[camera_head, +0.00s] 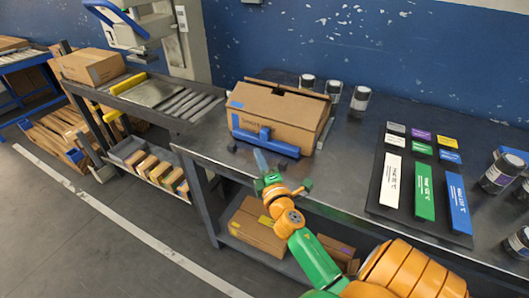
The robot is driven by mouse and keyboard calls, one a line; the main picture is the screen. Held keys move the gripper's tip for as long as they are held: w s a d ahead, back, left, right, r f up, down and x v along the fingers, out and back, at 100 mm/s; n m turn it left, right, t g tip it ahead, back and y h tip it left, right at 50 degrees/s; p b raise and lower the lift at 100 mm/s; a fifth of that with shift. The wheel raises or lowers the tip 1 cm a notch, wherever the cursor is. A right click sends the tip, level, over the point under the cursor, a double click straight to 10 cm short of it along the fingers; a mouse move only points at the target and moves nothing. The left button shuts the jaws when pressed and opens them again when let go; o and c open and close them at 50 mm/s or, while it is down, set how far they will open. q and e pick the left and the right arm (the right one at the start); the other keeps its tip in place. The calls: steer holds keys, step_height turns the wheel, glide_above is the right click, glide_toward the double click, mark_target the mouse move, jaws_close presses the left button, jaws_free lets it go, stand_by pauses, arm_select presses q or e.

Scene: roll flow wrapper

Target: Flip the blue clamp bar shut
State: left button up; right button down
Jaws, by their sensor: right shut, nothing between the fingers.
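A blue bar (265,143) with a short raised middle tab lies low along the front of a cardboard box (276,112) on the dark table. I take it for the clamp bar; whether it is latched cannot be told. My right gripper (260,162) is shut and empty, just in front of the bar and below its left half. Its narrow grey-blue tip points up toward the bar; contact cannot be made out. My left gripper is out of view.
Several jars (360,98) stand behind and right of the box. A dark board (378,202) with coloured label strips lies to the right. A roller conveyor (190,105) adjoins at left. Cartons (257,228) sit on the shelf below. The tabletop between box and board is clear.

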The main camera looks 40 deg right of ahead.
steer(key=shift+s+d+f, duration=0.1)
steer(key=shift+s+f, duration=0.2)
steer(key=shift+s, duration=0.35)
steer(key=shift+s+f, duration=0.3)
steer(key=shift+s, duration=0.3)
steer(key=v, duration=0.2)
steer(key=b+v, duration=0.1)
steer(key=v, duration=0.1)
steer(key=shift+r, duration=0.25)
